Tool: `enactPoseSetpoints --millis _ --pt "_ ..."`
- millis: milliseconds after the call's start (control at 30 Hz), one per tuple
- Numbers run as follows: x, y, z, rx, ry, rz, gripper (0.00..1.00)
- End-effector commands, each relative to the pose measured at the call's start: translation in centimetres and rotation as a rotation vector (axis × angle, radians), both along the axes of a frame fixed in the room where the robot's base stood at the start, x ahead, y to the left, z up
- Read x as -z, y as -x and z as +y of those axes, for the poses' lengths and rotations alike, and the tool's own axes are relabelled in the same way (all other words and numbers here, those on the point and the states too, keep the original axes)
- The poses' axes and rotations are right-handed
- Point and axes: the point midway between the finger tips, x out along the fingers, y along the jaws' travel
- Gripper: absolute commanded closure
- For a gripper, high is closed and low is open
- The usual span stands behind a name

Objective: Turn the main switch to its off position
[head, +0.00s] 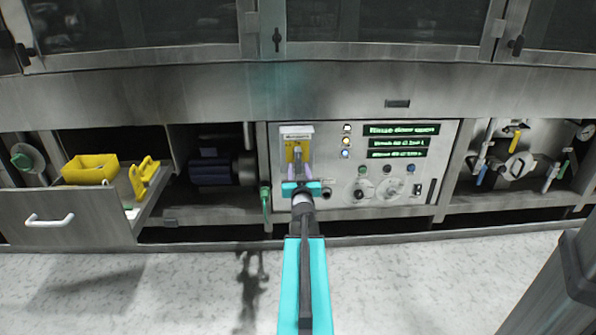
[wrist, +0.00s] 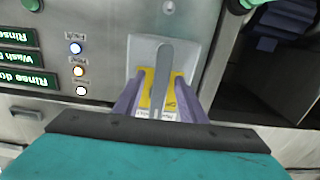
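The main switch shows in the head view as a grey lever on a yellow plate (head: 291,152) under a small label, at the left of the control panel. In the wrist view its grey lever (wrist: 163,70) stands out from a pale backing plate with yellow behind it. My gripper (head: 298,168) is in front of the switch. In the wrist view my gripper (wrist: 160,82) has its two purple fingers on either side of the lever, with yellow showing between each finger and the lever. It looks open and not clamped. The lever's lower end is partly hidden in the head view.
The panel has lit buttons (head: 346,141), green displays (head: 401,130) and dials (head: 362,191) right of the switch. An open drawer (head: 62,216) with yellow things (head: 91,169) stands at left. A green handle (head: 265,198) is just left of the panel. Pipes and valves are at right.

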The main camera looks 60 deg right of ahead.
Motion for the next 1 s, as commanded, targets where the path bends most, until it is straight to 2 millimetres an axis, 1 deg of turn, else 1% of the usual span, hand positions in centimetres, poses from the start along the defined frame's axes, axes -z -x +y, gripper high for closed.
enactPoseSetpoints --millis 33,200,567,800,900,933,1000 --pt "0.09 -0.30 -0.42 0.000 0.000 0.000 0.62" --pt "0.01 -0.69 -0.95 0.000 -0.001 -0.001 0.62" --pt "-0.04 -0.77 -1.02 0.000 -0.001 -0.001 0.62" --pt "-0.04 -0.75 -1.02 0.000 -0.001 -0.001 1.00" --pt "-0.03 -0.74 -1.03 0.000 -0.001 -0.001 1.00" --pt "-0.06 -0.62 -0.30 0.000 -0.002 -0.002 1.00" --pt "-0.03 -0.70 -0.84 0.001 0.000 0.000 1.00"
